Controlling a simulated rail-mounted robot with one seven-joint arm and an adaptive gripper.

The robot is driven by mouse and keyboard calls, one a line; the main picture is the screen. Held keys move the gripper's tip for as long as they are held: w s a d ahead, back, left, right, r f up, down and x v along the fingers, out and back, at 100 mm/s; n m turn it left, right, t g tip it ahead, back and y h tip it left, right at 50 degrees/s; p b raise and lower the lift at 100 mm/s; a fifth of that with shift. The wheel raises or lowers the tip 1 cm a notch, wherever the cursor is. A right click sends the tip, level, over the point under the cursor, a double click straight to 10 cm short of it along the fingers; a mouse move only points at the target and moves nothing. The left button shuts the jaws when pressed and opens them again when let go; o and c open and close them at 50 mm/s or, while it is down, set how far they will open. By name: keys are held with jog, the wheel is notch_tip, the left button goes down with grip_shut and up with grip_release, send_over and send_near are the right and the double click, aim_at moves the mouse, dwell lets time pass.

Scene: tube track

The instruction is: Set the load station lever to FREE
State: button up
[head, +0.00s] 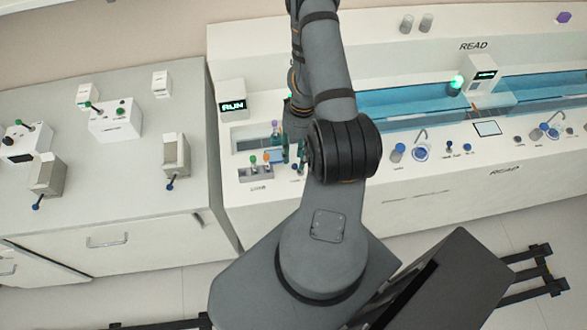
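The load station (236,165) is the white console section left of my arm, with a small label (259,189) on its front that seems to read LOAD. A small rack (256,175) there holds tubes with coloured caps. A small dark-blue part (296,180) stands right of the rack; I cannot tell whether it is the lever, nor its setting. My gripper (292,152) is low over the right side of the station, close to that part. My arm covers much of this area. I cannot tell whether the gripper touches anything or is open.
A RUN display (233,106) stands behind the station. Right of my arm are a blue channel (405,101), the READ station (483,73), blue-topped controls (420,152) and a white front counter. A separate left bench (130,185) carries several small lever devices.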

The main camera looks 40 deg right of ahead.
aim_at(295, 165)
jog(key=shift+s+a+f+b, duration=0.1)
jog(key=shift+a+f+b, duration=0.15)
jog(key=shift+f, duration=0.9)
jog(key=shift+s+a+f+b, duration=0.15)
jog(key=shift+f+b, duration=0.1)
jog(key=shift+f, duration=0.9)
jog(key=shift+c, duration=0.9)
grip_shut()
